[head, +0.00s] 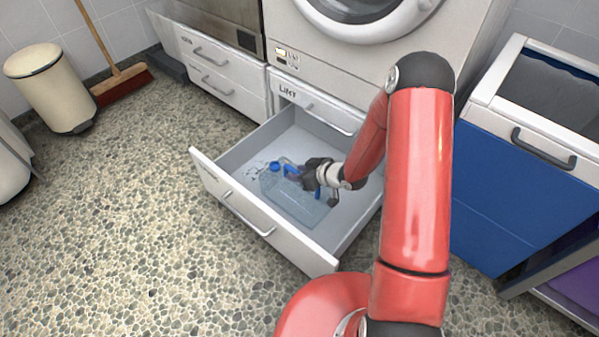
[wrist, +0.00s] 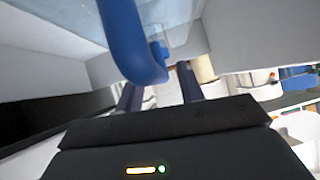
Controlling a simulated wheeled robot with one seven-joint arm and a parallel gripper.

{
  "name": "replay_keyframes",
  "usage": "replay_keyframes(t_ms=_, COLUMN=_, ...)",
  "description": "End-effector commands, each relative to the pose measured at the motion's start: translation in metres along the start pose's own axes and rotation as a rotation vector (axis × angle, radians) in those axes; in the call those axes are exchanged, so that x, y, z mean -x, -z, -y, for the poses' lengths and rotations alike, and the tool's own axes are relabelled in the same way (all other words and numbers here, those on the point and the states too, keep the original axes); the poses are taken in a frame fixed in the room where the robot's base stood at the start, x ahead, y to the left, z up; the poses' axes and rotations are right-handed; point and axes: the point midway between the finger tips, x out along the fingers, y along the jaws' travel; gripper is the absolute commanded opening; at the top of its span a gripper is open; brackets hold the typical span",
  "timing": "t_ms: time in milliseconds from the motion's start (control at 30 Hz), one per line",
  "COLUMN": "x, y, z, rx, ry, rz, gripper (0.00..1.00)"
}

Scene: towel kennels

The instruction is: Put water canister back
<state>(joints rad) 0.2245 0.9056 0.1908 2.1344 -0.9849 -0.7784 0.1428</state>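The water canister (head: 292,196) is clear and pale, with a blue cap (head: 274,168) and a blue handle. It sits inside the open drawer (head: 228,204), near the drawer front. My gripper (head: 298,172) is down in the drawer at the top of the canister, by its handle. In the wrist view the blue handle (wrist: 127,40) hangs in front of my gripper (wrist: 157,84). The two dark fingers stand apart there, and the handle covers part of the left one. I cannot tell whether the handle touches a finger.
A washing machine (head: 388,50) stands above the drawer. A blue-fronted hamper (head: 515,190) is to the right. Closed drawers (head: 225,85) are to the left, with a cream bin (head: 52,88) and a broom (head: 122,84) beyond. The floor (head: 120,220) in front is clear.

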Motion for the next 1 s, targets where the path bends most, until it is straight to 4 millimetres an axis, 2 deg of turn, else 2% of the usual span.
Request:
replay_keyframes(t_ms=167, x=0.017, y=0.002, z=-0.001, rx=0.000, ry=-0.002, rz=-0.001, gripper=0.38)
replay_keyframes(t_ms=400, x=0.069, y=0.002, z=-0.001, rx=-0.002, ry=-0.004, rz=-0.001, gripper=0.38)
replay_keyframes(t_ms=600, x=0.104, y=0.002, z=-0.001, rx=-0.001, ry=-0.003, rz=-0.001, gripper=0.38)
replay_keyframes(t_ms=767, x=0.118, y=0.002, z=-0.001, rx=0.002, ry=-0.004, rz=0.002, gripper=0.38)
replay_keyframes(t_ms=867, x=0.126, y=0.008, z=-0.007, rx=0.019, ry=-0.042, rz=0.028, gripper=0.38)
replay_keyframes(t_ms=1000, x=0.151, y=0.033, z=-0.031, rx=0.066, ry=-0.192, rz=0.126, gripper=0.38)
